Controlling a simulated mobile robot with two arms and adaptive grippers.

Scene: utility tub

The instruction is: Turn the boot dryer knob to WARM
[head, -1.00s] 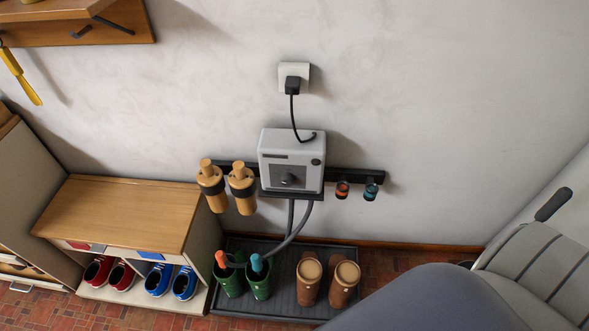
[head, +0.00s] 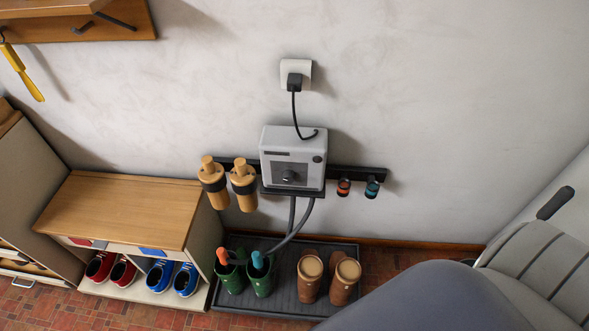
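The boot dryer (head: 293,143) is a light grey box mounted on the wall at the middle of the head view, on a dark rail. Its dark knob (head: 288,176) sits on a darker grey panel on the lower front. The markings around the knob are too small to read, so I cannot tell its setting. A black cord runs from the dryer up to the wall socket (head: 295,72). Two grey hoses (head: 292,222) run down from it toward the boots. Neither of my grippers is in view.
A dark tray (head: 284,290) below holds green boots (head: 260,278) and brown boots (head: 311,281). A wooden shoe bench (head: 120,208) with red and blue shoes stands left. Wood-topped items (head: 243,185) hang left of the dryer. A grey seat (head: 540,265) and a large grey rounded shape (head: 425,295) fill the lower right.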

